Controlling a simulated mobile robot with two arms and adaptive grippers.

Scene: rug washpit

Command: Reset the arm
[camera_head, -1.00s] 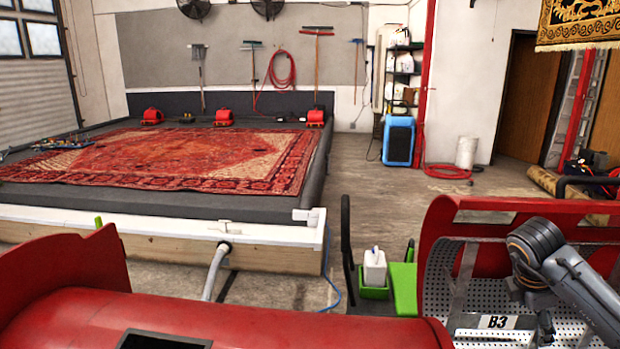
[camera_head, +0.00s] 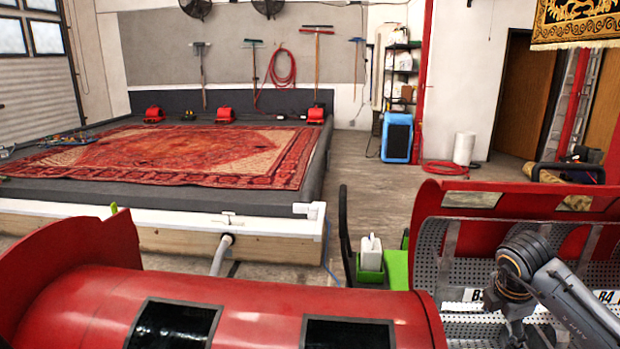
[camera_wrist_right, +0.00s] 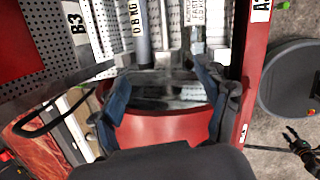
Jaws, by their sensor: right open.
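My right arm (camera_head: 545,285) reaches in from the lower right in the head view, over the perforated metal inside of a red drum-like machine (camera_head: 480,200). Its fingertips cannot be made out there. In the right wrist view my right gripper (camera_wrist_right: 165,100) has its two dark fingers spread wide, with nothing between them. Behind the fingers are a red curved surface (camera_wrist_right: 165,130) and grey tubes. A small dark claw-like shape (camera_wrist_right: 300,145) at the right edge of the wrist view may be my left gripper; its state is unclear. No left gripper shows in the head view.
A red housing with dark windows (camera_head: 255,305) fills the lower left. Beyond it, a patterned red rug (camera_head: 190,155) lies on the raised washpit. A white jug (camera_head: 370,252) stands in a green holder. Open floor (camera_head: 385,195) lies right of the pit.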

